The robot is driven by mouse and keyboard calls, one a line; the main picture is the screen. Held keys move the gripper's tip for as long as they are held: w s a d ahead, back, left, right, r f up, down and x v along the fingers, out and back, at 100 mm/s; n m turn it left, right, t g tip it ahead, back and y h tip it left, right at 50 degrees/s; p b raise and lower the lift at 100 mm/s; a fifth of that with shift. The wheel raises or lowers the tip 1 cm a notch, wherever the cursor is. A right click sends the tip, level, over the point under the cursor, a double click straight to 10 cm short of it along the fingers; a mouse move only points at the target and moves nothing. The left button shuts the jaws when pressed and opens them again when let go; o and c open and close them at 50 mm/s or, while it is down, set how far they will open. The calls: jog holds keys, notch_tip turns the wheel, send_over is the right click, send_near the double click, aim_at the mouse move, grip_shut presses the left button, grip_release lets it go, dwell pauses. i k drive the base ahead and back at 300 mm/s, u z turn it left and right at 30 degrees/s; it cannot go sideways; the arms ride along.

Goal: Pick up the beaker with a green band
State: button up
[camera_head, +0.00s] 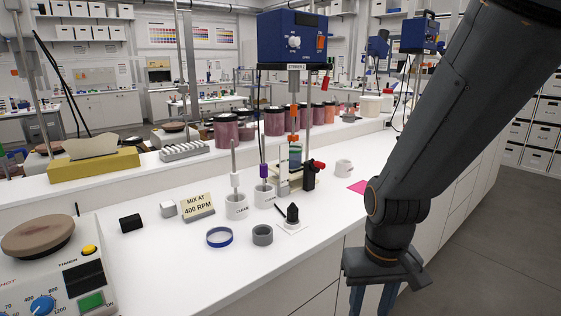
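A small beaker (295,154) with a dark teal tint stands under the blue overhead stirrer (292,38), on the stirrer's base. It is small and partly hidden by the stirrer's rods and clamp, so I cannot clearly make out a green band on it. My gripper (372,302) is at the bottom right, off the bench's front edge, pointing down. Its two blue fingers are spread apart, with nothing seen between them; their tips are cut off by the picture edge. The gripper is well in front of and to the right of the beaker.
White cups (236,206), a blue ring (219,237), a grey ring (262,235) and a black-tipped piece (292,214) stand before the stirrer. A sign (198,207) and hotplate (50,245) are left. Pigment jars (274,122) line the shelf behind.

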aim_at(296, 149)
jog(key=z, duration=1.85)
jog(key=i, duration=1.45)
jog(key=u, duration=3.85)
